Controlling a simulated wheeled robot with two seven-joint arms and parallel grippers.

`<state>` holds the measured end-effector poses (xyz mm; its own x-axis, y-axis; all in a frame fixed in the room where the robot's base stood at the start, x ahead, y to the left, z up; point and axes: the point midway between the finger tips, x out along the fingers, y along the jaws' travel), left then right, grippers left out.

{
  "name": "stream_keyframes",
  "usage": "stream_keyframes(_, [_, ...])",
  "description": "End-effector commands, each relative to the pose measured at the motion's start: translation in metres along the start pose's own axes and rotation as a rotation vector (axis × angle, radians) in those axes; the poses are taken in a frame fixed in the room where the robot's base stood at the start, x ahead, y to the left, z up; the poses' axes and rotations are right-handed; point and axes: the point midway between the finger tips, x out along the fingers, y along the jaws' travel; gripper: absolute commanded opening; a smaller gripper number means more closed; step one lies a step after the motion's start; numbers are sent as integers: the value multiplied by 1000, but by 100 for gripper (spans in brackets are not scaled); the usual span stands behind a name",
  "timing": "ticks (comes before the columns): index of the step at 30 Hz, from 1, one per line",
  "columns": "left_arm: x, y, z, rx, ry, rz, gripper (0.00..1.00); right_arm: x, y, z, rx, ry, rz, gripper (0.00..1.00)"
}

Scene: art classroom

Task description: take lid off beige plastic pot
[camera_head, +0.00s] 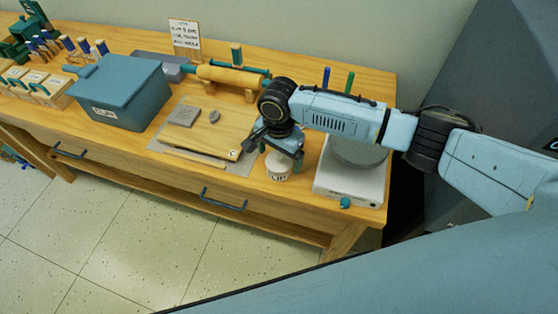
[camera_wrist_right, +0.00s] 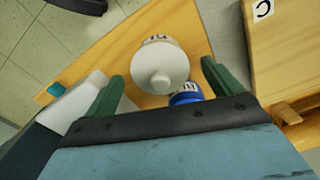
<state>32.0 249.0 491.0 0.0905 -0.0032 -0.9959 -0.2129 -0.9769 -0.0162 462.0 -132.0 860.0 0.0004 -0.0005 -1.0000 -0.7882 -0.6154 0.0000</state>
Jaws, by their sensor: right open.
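The beige plastic pot (camera_head: 278,171) stands on the wooden table, right of the drawing board, with a dark-lettered label on its front. In the right wrist view its pale round lid (camera_wrist_right: 163,62) with a central knob is on the pot. My right gripper (camera_head: 283,152) is above the pot, pointing down, and hides part of it. In the right wrist view my right gripper (camera_wrist_right: 164,75) is open, with one green finger on each side of the lid and visible gaps between. My left gripper is not in view.
A blue labelled item (camera_wrist_right: 187,98) is close beside the pot. A white device with a round grey plate (camera_head: 345,181) stands just right. A wooden board (camera_head: 200,134) lies left, and a blue-grey lidded bin (camera_head: 120,90) stands farther left. The table's front edge is close.

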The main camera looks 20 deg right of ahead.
Motion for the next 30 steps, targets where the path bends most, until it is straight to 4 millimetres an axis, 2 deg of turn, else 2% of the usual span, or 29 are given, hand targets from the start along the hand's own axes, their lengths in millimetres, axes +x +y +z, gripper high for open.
stream_keyframes(6, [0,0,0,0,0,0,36,0,0,0,-1,0,0,90])
stream_keyframes(17, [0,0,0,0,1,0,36,0,0,0,-1,0,0,43])
stream_keyframes(26, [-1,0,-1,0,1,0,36,-2,0,0,-1,0,0,43])
stream_keyframes(30, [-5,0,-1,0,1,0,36,-18,-1,0,-1,-1,-2,43])
